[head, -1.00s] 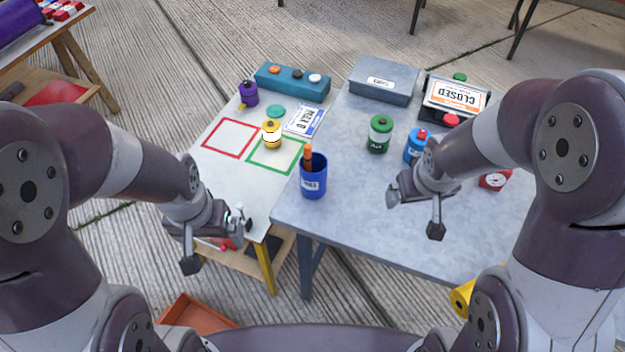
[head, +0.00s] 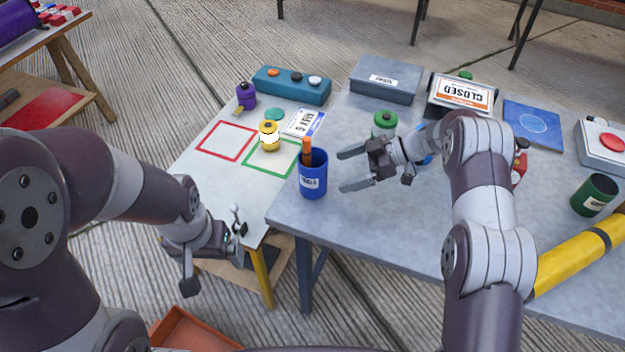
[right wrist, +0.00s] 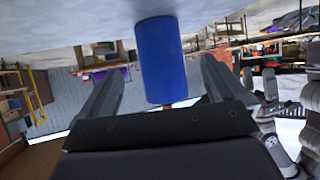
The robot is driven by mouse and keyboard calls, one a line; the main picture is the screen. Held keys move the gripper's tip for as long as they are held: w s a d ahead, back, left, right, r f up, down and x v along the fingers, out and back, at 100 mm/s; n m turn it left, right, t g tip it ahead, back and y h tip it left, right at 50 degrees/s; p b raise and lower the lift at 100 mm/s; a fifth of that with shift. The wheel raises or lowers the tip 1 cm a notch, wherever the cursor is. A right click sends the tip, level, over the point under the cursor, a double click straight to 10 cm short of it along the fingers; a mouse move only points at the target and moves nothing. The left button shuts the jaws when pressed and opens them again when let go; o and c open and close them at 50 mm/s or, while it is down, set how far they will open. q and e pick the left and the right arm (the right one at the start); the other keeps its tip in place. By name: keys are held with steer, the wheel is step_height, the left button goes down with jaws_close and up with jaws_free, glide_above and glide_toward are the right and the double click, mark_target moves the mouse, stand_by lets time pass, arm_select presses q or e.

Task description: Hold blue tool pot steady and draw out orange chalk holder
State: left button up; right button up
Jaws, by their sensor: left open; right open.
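The blue tool pot (head: 313,182) stands upright near the left front corner of the grey table, with a white label on its side. The orange chalk holder (head: 307,150) stands in it and sticks out above the rim. My right gripper (head: 348,170) is open just right of the pot, fingers pointing at it. In the right wrist view the pot (right wrist: 161,60) appears upside down, ahead of and between the open fingers, not gripped. My left gripper (head: 240,222) is open and empty, low by the front edge of the white table, left of the pot.
The white table (head: 210,175) holds a yellow canister (head: 269,136), a purple canister (head: 246,95) and red and green outlined squares. Behind my right gripper stands a green canister (head: 384,124). A grey box (head: 386,80) and a CLOSED sign (head: 462,93) stand at the back.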

mark_target(306, 142)
steer(key=b+x, duration=0.1)
steer(key=x, duration=0.1)
steer(key=b+x, duration=0.1)
steer(key=shift+a+f, duration=0.2)
steer(key=shift+f, duration=0.2)
steer(key=x, duration=0.3)
steer(key=shift+a+r, duration=0.1)
steer(key=shift+a, duration=0.35)
arm_select(q)
steer(key=shift+f, duration=1.45)
arm_select(e)
steer(key=shift+a+f, duration=0.25)
steer(key=shift+a, duration=0.25)
